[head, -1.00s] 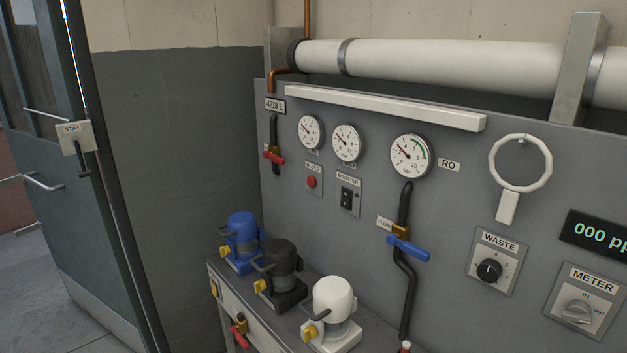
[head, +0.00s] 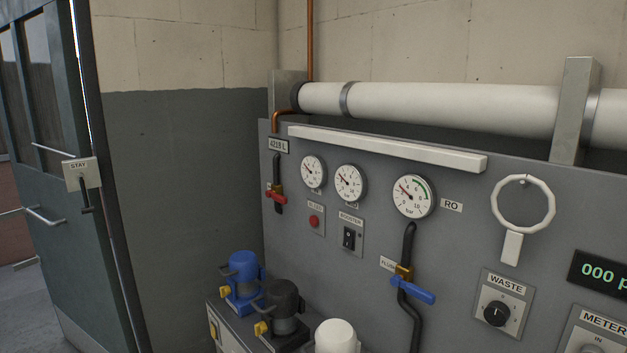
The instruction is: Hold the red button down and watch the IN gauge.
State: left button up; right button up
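The red button (head: 314,221) sits on a small grey plate on the grey panel, under a label that looks like "BLEED". Nothing touches it. Two small round gauges, a left gauge (head: 313,172) and a right gauge (head: 349,184), are above it. Their small labels are too blurred to read, so I cannot tell which is IN. Both needles point to the upper left. A larger gauge (head: 414,196) marked RO has a green arc. Neither of my grippers shows in the head view.
Blue (head: 241,281), black (head: 284,312) and white (head: 337,337) canisters stand on a ledge below the panel. A red-handled valve (head: 276,195), a blue-handled valve (head: 412,288) and a BOOSTER switch (head: 349,237) are nearby. A door (head: 55,200) stands at the left.

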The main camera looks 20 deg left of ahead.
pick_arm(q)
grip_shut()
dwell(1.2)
